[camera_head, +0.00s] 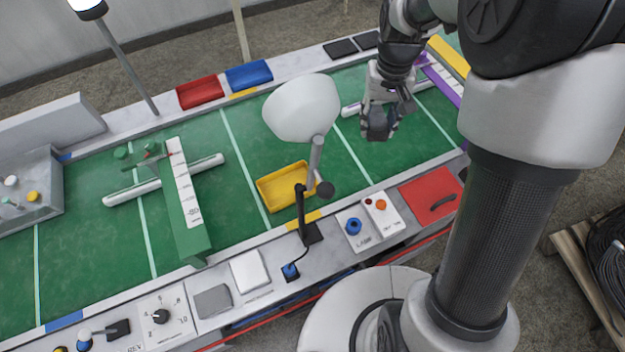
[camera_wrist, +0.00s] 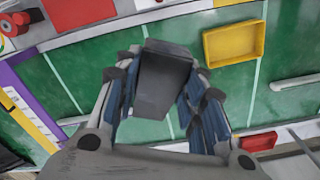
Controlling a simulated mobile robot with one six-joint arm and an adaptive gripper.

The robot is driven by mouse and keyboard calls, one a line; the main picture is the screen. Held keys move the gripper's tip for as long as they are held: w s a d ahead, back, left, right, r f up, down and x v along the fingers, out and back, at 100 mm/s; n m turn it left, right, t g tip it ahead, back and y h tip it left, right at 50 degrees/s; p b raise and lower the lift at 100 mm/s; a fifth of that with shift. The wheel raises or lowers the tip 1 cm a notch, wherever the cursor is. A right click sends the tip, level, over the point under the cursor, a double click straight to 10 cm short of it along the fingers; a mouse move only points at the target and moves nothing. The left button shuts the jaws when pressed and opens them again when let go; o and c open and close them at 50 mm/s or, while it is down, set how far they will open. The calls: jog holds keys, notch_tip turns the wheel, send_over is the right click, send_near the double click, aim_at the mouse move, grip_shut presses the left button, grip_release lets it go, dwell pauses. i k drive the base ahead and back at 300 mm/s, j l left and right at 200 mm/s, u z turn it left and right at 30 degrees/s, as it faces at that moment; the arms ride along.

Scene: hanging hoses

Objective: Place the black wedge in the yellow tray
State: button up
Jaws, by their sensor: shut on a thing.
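My gripper (camera_head: 378,124) hangs over the green table at the right of the yellow tray in the head view. In the wrist view my gripper (camera_wrist: 160,90) is shut on the black wedge (camera_wrist: 163,78), a dark block between its two fingers. The wedge is hard to tell from the dark fingers in the head view. The yellow tray (camera_head: 271,199) lies on the green surface near the front edge, partly behind a lamp. It also shows in the wrist view (camera_wrist: 208,47), apart from the wedge, and looks empty.
A lamp with a white shade (camera_head: 301,106) stands between the tray and my gripper in the head view. A red tray (camera_head: 201,92) and a blue tray (camera_head: 249,75) sit at the back edge. A green ruler-like fence (camera_head: 195,220) stands on the left.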

aim_at(288, 189)
jog(key=i+l+u, duration=0.25)
jog(key=l, duration=0.75)
jog(key=l+u, duration=0.25)
jog(key=l, duration=0.8)
jog(key=u, duration=1)
